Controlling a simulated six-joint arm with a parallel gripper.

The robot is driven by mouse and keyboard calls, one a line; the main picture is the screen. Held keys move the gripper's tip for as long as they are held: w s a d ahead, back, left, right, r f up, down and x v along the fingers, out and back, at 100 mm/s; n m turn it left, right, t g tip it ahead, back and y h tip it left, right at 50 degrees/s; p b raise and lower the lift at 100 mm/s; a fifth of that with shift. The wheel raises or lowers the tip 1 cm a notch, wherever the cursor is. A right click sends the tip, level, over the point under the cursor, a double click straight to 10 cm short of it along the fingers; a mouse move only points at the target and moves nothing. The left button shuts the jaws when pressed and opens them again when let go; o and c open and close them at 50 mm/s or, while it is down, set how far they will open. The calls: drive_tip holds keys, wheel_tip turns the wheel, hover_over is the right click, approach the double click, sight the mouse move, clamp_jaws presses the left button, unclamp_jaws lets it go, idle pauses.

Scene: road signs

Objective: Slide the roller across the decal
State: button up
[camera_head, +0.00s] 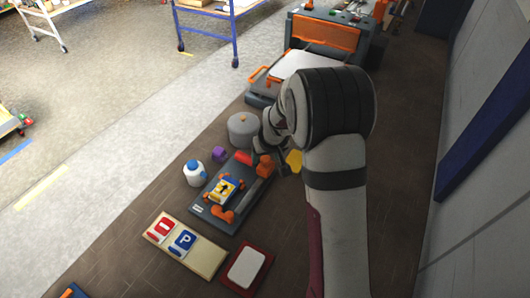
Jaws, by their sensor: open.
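A dark grey base plate (208,211) lies on the brown floor or bench surface. On it sits a small blue, yellow and white sign with a black mark (225,189), which looks like the decal, held between orange clamps (222,215). A red cylinder (243,158), which looks like the roller, lies at the plate's far end beside an orange block (265,166). My gripper (280,160) is open, just right of the orange block and partly hidden by my wrist. I cannot tell whether it touches anything.
A grey lidded pot (242,130), a purple piece (218,155) and a white-blue bottle (194,174) stand left of the plate. A board with red and blue signs (207,263) and a red-framed white panel (247,269) lie in front. A large orange-grey machine (325,40) stands behind.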

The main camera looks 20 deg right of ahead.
drive_tip(key=shift+w+f, duration=0.1)
drive_tip(key=shift+f, duration=0.2)
drive_tip(key=shift+c, duration=0.3)
clamp_jaws()
drive_tip(key=shift+r, duration=0.1)
idle(0.8)
